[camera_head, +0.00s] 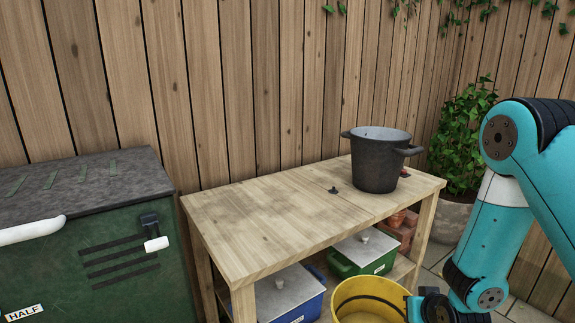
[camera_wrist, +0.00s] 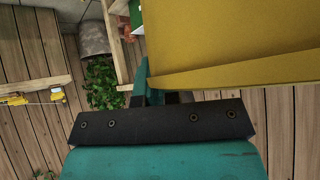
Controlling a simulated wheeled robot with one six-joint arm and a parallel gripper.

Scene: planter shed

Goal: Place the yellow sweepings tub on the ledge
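The yellow sweepings tub (camera_head: 345,300) is at the bottom of the head view, in front of the bench, cut off by the frame edge. Its open rim faces up and the interior shows. In the wrist view its yellow wall (camera_wrist: 235,40) fills the upper right, very close. My gripper (camera_head: 418,305) is at the tub's right rim and appears shut on it; in the wrist view one teal finger (camera_wrist: 142,78) shows beside the wall and the other is hidden. A pale wooden ledge-like rail (camera_wrist: 35,85) shows at the wrist view's left, with small yellow items by it.
The wooden bench (camera_head: 265,220) has a dark pot (camera_head: 376,165) at its right end and a clear left and middle top. Blue (camera_head: 300,308) and green (camera_head: 340,268) lidded boxes sit below. A green bin (camera_head: 100,255) stands left, a potted plant (camera_head: 462,140) right.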

